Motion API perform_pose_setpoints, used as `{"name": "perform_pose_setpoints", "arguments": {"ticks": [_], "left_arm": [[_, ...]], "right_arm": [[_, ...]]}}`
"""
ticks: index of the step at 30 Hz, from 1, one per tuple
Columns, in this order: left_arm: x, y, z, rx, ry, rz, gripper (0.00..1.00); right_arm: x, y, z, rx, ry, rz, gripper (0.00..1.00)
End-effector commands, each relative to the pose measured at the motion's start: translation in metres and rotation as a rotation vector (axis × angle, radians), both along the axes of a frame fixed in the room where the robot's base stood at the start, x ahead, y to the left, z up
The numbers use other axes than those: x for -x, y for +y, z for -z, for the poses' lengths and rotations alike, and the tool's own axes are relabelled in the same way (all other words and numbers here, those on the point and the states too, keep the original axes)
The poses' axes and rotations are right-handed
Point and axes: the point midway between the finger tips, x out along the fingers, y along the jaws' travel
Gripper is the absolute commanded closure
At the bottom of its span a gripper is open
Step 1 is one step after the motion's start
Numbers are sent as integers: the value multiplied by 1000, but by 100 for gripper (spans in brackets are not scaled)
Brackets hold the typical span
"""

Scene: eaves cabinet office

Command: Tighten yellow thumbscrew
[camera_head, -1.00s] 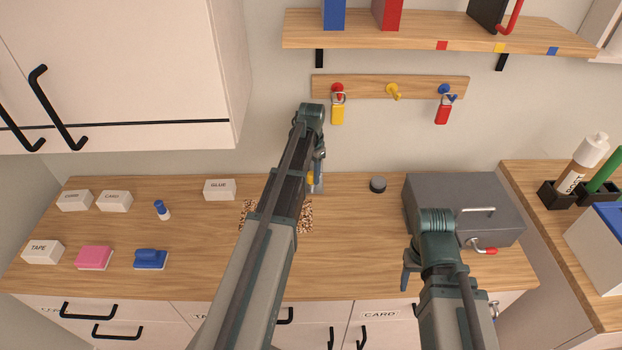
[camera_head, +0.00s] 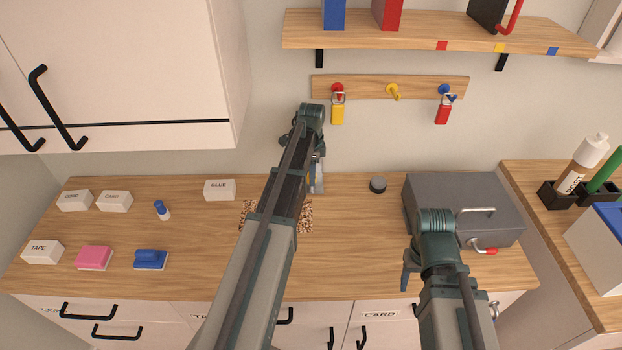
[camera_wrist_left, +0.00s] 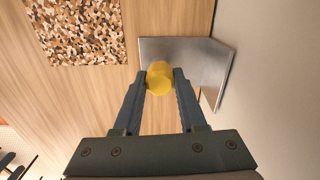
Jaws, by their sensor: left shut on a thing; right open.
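The yellow thumbscrew (camera_wrist_left: 160,78) is a round yellow knob at a bent metal plate (camera_wrist_left: 196,62) in the left wrist view. My left gripper (camera_wrist_left: 159,84) has a fingertip on each side of the knob and is shut on it. In the head view the bracket (camera_head: 318,186) stands on the worktop near the wall, mostly hidden by my left arm; the knob is hardly visible there. My right gripper (camera_head: 408,276) is open, at the worktop's front right, beside the grey box; its far finger is hidden.
A speckled mat (camera_head: 305,217) lies under my left arm. Padlocks hang on a peg rail (camera_head: 365,88) above. Small boxes and a pink block (camera_head: 94,257) are at left.

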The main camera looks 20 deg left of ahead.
Motion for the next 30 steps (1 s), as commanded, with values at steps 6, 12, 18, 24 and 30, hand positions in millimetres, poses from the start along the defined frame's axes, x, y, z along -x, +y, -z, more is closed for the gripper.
{"name": "perform_pose_setpoints", "arguments": {"ticks": [6,12,18,24,30], "left_arm": [[0,0,0,0,0,62,100],[0,0,0,0,0,340,100],[0,0,1,0,0,598,100],[0,0,1,0,0,699,100],[0,0,1,0,0,700,100]], "right_arm": [[0,0,0,0,0,0,43],[0,0,0,0,0,0,43],[0,0,0,0,0,0,43],[0,0,1,0,0,0,43],[0,0,1,0,0,0,43]]}}
